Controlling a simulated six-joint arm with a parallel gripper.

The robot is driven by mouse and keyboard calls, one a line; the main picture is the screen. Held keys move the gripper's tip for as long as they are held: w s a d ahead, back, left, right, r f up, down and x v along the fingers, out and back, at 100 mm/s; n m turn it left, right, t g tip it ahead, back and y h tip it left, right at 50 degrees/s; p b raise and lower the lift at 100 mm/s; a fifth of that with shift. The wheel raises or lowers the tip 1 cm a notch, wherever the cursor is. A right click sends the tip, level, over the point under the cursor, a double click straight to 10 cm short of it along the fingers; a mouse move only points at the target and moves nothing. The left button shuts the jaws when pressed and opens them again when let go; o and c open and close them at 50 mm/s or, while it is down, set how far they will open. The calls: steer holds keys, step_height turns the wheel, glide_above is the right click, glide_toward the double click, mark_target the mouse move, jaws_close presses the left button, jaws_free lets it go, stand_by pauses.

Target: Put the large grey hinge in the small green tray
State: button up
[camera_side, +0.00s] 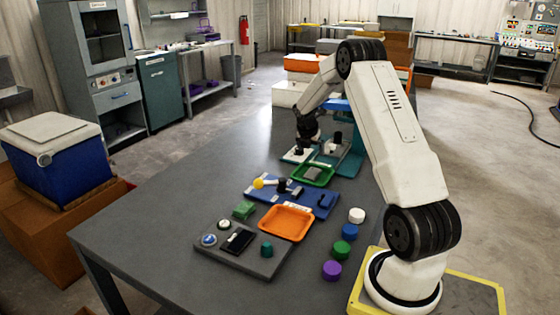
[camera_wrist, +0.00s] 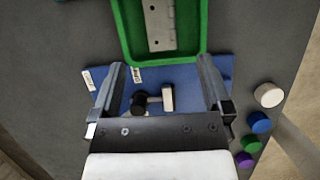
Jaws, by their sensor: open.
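The large grey hinge (camera_wrist: 160,24) lies inside the small green tray (camera_wrist: 123,32) in the wrist view, a flat plate with screw holes; its far end is cut off by the frame. In the side view the hinge (camera_side: 312,174) shows as a grey piece within the green tray (camera_side: 330,178). My gripper (camera_wrist: 163,66) is open with nothing between its fingers; the fingertips are near the tray's lower edge in the wrist view. In the side view my gripper (camera_side: 300,149) is above and behind the tray, apart from the hinge.
A blue board (camera_side: 318,210) with a yellow-knobbed lever (camera_side: 259,183) lies in front of the green tray. An orange tray (camera_side: 286,236), a green block (camera_side: 244,209) and a grey panel (camera_side: 222,259) are nearer. Several round caps (camera_side: 341,249) line the right. The table's left is clear.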

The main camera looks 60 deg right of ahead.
steer(key=w+a+r+m+t+y, duration=0.15)
steer(key=a+m, duration=0.25)
steer(key=a, duration=0.8)
steer(key=w+a+r+m+t, duration=0.1)
steer(key=w+a+m, duration=0.25)
steer(key=a, duration=0.85)
steer(key=s+a+m+y, duration=0.1)
steer(key=s+a+m, duration=0.4)
steer(key=a, duration=0.5)
steer(key=s+a+m+y, duration=0.2)
steer(key=s+a+m, duration=0.3)
steer(key=s+a, duration=0.3)
steer(key=a, duration=0.3)
steer(key=shift+r+m, duration=0.1)
steer(key=shift+m, duration=0.15)
